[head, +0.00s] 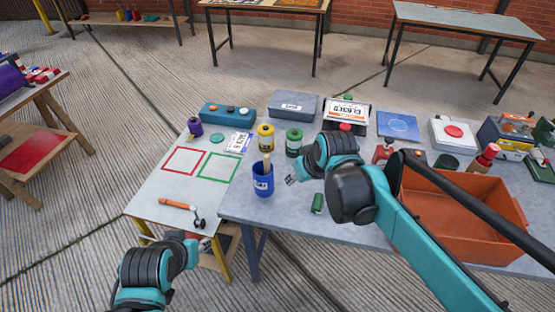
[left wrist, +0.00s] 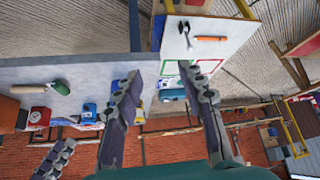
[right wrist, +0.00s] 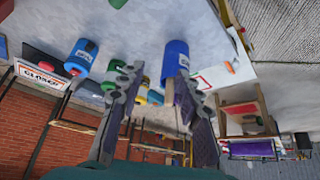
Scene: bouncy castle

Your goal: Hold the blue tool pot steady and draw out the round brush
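The blue tool pot (head: 263,184) stands upright near the left edge of the grey table, with a pale label. A tan handle (head: 267,161) sticks up from its mouth; whatever is lower is hidden inside. My right gripper (head: 291,179) is just right of the pot. In the right wrist view its fingers (right wrist: 157,80) are apart, with the pot (right wrist: 176,55) close to one finger; I cannot tell whether they touch. My left gripper (head: 203,243) is low, before the white table's front edge. In the left wrist view its fingers (left wrist: 160,88) are open and empty.
An orange crate (head: 465,215) sits at right, partly behind my arm.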

